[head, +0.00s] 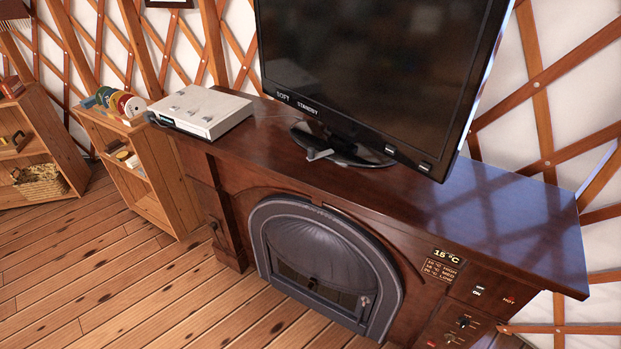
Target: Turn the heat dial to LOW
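The control panel (485,284) is on the right part of the dark wooden fireplace cabinet, at the lower right of the head view. A small display (446,256) reads 15 °C. A label (440,271) below it has lines that seem to end in HIGH, MED and LOW. An ON marking and a red HOT marking are to its right. Small dark knobs (463,322) sit lower down; I cannot tell which is the heat dial or where it points. The frame's bottom edge cuts off the lower panel. Neither of my grippers is in view.
A dark arched stove door (322,262) fills the cabinet front. A television (380,75) and a white box (200,111) stand on the cabinet top (480,190). Wooden shelves (150,185) with small items stand at the left. The plank floor (110,270) in front is clear.

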